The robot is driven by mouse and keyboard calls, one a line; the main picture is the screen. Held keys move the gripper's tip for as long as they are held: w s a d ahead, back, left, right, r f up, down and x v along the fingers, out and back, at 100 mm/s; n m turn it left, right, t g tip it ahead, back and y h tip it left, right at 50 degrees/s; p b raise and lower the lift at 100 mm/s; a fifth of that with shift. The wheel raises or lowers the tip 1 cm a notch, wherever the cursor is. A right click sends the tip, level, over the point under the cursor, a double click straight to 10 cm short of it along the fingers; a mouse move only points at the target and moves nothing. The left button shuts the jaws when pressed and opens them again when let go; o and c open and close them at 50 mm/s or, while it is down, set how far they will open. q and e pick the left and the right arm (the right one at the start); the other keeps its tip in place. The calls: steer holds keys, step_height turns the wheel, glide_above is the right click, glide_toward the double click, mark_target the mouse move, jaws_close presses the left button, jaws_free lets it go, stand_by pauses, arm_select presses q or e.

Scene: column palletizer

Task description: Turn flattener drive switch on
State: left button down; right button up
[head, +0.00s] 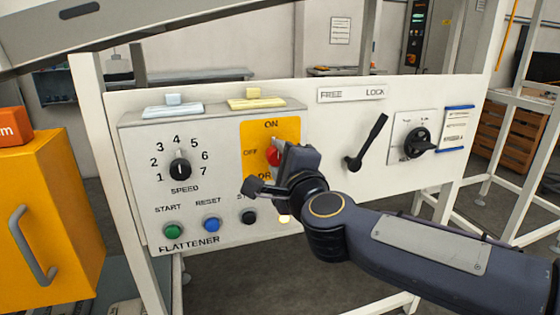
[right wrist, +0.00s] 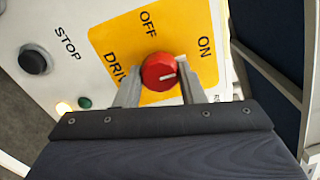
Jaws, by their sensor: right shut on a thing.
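The flattener drive switch is a red round knob (head: 273,156) on a yellow plate (head: 254,131) of the flattener panel. ON is printed above the knob and OFF to its left in the head view. My right gripper (head: 271,171) is at the knob and partly covers it and the DRIVE label. In the right wrist view the red knob (right wrist: 159,73) sits between the two fingers of my right gripper (right wrist: 158,80), which is shut on it. The knob's white mark points to the right there, nearer the side of the ON label than OFF. My left gripper is not in view.
The panel also has a speed dial (head: 180,169), a green start button (head: 173,231), a blue reset button (head: 212,224) and a black stop button (head: 249,217). A black lever (head: 367,143) is right of the switch. A yellow box (head: 50,225) stands at left.

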steer(key=o, duration=1)
steer(key=v, duration=0.7)
steer(key=shift+s+d, duration=0.1)
steer(key=shift+s, duration=0.25)
